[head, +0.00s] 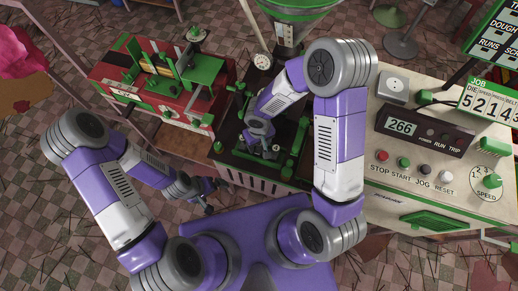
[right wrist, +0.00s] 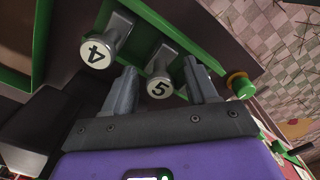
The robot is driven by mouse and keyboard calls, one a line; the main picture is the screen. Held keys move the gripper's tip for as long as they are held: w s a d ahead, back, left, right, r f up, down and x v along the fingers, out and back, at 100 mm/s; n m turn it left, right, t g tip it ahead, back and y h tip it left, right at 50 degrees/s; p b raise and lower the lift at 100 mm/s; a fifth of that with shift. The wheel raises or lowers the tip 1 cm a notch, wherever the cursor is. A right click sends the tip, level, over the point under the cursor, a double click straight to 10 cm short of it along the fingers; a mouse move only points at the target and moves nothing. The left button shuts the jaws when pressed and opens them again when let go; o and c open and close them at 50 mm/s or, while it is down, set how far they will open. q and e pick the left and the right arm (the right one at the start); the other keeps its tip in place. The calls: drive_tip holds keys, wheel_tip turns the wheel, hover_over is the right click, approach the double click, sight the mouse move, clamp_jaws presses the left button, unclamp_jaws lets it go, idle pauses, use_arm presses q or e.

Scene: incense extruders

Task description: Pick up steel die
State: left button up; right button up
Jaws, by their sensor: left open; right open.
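In the right wrist view two steel dies show as grey cylinders with white numbered faces. One steel die is marked 4 (right wrist: 96,53). The other steel die is marked 5 (right wrist: 159,89). My right gripper (right wrist: 161,68) is open, with the die marked 5 lying between its two fingers in the picture. I cannot tell whether the fingers touch it. In the head view my right gripper (head: 266,147) is over the dark green-trimmed bench in the middle, and the arm hides part of that spot. My left gripper (head: 207,196) is open and empty, low at the left, away from the dies.
A red and green machine (head: 150,85) stands at the left. A cream control panel (head: 440,160) with coloured buttons and a 266 display stands at the right. A dial gauge (head: 263,61) and a green-rimmed hopper (head: 290,30) are behind the bench. Tiled floor lies around.

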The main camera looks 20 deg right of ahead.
drive_tip(key=shift+c, duration=0.4)
clamp_jaws()
idle(0.9)
